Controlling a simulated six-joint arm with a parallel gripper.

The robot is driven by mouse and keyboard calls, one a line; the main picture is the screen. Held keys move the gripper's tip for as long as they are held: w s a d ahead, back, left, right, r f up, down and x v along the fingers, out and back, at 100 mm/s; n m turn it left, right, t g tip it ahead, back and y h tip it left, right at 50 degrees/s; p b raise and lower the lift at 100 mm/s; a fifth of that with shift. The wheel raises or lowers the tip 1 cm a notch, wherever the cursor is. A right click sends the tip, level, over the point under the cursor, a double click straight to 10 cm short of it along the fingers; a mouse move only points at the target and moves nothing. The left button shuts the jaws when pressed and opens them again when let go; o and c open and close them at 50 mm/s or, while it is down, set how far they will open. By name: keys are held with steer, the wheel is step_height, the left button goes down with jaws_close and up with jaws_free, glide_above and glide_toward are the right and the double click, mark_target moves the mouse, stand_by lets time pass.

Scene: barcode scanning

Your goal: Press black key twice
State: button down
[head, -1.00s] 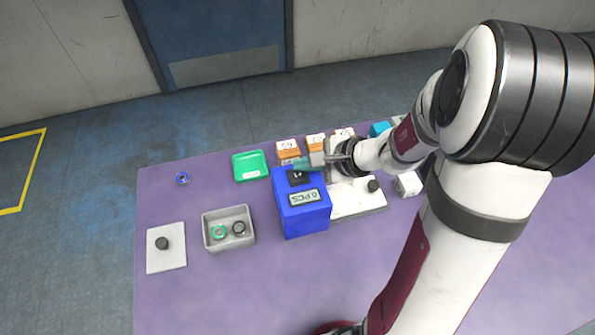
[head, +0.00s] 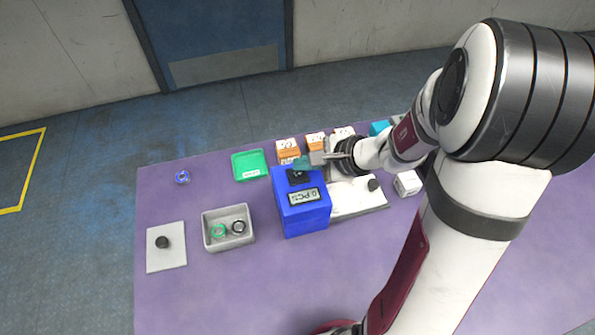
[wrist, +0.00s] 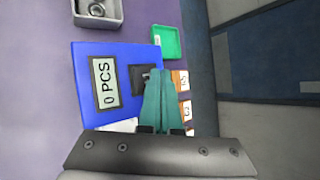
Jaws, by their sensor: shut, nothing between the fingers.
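The black key (head: 297,176) sits on top of the blue box (head: 304,217), behind a display that reads 0 PCS. In the wrist view the black key (wrist: 140,77) is beside the display (wrist: 106,83), partly hidden by the fingers. My gripper (head: 302,164) has teal fingers that are shut and empty. In the wrist view the fingertips (wrist: 155,74) overlap the right part of the key. I cannot tell whether they touch it or hover just above it.
A grey bin (head: 229,229) with rings, a green tray (head: 249,164) and a white plate with a black knob (head: 166,247) stand left of the box. Orange-and-white boxes (head: 287,150) stand behind it. A white base (head: 352,199) is close on the right. The front of the purple table is clear.

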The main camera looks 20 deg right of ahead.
mark_target(303, 175)
stand_by(0.7)
steer(key=shift+f, duration=0.4)
steer(key=shift+f, duration=0.45)
stand_by(0.4)
steer(key=shift+r, duration=0.9)
steer(key=shift+r, duration=2.5)
stand_by(0.6)
